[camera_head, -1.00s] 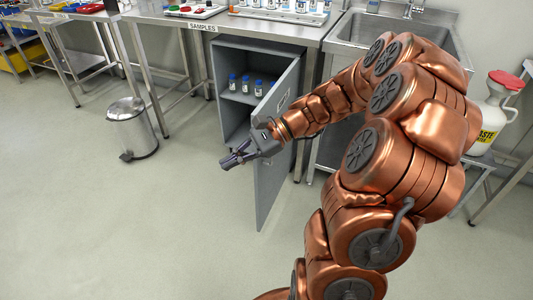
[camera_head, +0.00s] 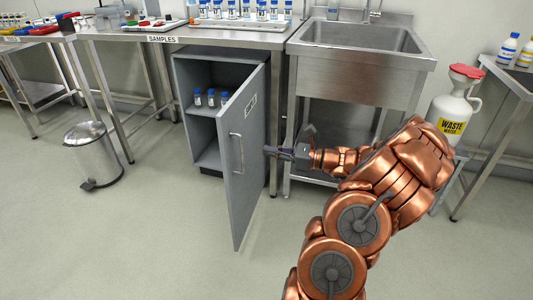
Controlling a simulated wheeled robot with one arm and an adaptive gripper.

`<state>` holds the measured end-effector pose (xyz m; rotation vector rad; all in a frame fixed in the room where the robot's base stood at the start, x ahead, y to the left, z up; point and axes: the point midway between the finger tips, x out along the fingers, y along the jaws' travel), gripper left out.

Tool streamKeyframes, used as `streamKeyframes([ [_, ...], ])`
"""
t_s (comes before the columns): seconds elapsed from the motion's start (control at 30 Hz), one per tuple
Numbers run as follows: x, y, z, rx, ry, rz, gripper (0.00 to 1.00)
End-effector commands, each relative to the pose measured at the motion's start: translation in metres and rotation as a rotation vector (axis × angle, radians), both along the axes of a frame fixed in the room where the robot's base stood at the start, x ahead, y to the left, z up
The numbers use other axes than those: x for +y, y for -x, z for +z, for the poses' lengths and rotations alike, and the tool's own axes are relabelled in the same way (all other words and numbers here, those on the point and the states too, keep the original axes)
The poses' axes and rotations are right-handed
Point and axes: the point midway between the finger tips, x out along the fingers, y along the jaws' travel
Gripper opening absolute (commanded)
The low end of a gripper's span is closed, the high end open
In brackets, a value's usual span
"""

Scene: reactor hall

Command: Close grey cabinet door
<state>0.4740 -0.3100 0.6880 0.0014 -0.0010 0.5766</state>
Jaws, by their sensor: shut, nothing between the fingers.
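The grey cabinet (camera_head: 182,95) stands under the samples table. Its grey door (camera_head: 237,185) is hinged on the right and stands wide open, swung out toward me. The door's outer face, with a bar handle (camera_head: 237,152) and a small label, is turned to the right. My gripper (camera_head: 268,150) is shut and empty. It is on the right, outer side of the door, pointing left at it near handle height. I cannot tell whether the fingertips touch the door.
A steel sink unit (camera_head: 350,65) stands right of the cabinet, behind my gripper. A pedal bin (camera_head: 93,158) is on the floor at left. A white waste water jug (camera_head: 452,112) is at right. The floor (camera_head: 165,240) in front of the cabinet is clear.

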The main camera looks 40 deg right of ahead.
Motion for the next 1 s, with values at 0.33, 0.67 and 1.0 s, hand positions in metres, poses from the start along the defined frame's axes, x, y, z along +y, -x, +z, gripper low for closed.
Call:
streamKeyframes([
  [0.33, 0.036, -0.053, -0.002, -0.001, 0.001, 0.005, 0.0],
  [0.67, 0.06, -0.089, -0.002, 0.0, 0.001, 0.003, 0.0],
  [1.0, 0.064, -0.097, 0.0, 0.0, 0.001, 0.001, 0.0],
])
